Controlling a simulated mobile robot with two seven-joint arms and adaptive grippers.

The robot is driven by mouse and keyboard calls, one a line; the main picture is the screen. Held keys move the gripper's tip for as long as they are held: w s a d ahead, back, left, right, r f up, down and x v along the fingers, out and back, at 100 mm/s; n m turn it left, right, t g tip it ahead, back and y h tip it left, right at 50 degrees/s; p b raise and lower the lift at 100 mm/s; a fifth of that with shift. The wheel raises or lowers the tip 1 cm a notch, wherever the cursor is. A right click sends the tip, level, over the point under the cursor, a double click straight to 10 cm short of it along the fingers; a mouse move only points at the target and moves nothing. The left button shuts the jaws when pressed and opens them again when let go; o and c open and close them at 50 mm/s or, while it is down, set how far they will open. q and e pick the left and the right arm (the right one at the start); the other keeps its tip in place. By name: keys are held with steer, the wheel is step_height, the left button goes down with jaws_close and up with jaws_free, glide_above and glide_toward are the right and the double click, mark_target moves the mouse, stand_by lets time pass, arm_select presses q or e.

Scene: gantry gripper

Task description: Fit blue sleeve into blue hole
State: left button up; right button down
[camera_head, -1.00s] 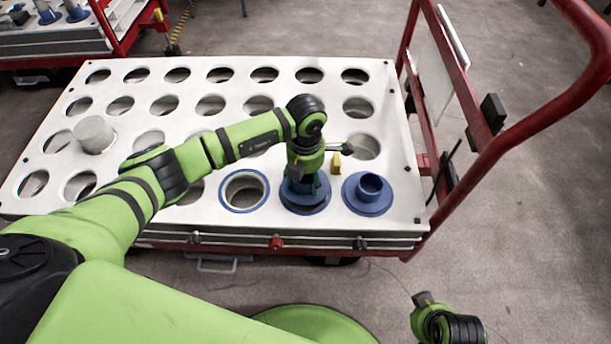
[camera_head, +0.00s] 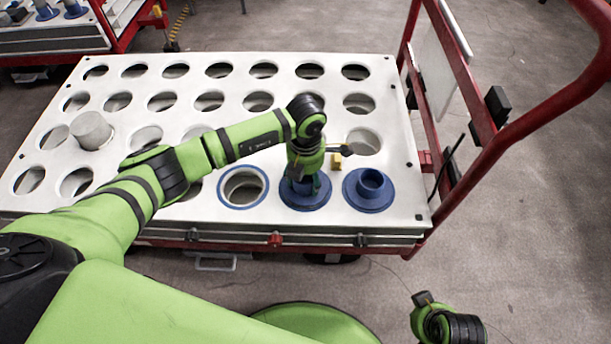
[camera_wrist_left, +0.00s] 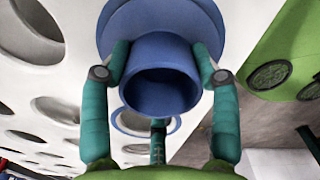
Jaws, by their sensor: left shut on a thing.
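My left gripper (camera_head: 306,180) is shut on a blue sleeve (camera_head: 304,199) with a round flange at its base, at the front of the white plate (camera_head: 228,125). The sleeve stands upright, and its flange looks flat on the plate, covering the place beneath it. In the left wrist view the teal fingers press on both sides of the sleeve's tube (camera_wrist_left: 160,85). An empty blue-ringed hole (camera_head: 243,187) is to its left; its ring also shows in the left wrist view (camera_wrist_left: 173,125). A second blue sleeve (camera_head: 369,190) sits to the right. My right gripper's fingers are not seen.
The plate has rows of uncoloured holes. A grey cylinder (camera_head: 91,130) stands in one at the left. A small yellow block (camera_head: 336,161) is just behind the held sleeve. The cart's red handle frame (camera_head: 535,118) rises at the right.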

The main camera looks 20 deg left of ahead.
arm_select(q)
steer(key=shift+f+b, duration=0.4)
steer(key=shift+f, duration=0.15)
steer(key=o, duration=1.4)
step_height(320, 180, up, 12)
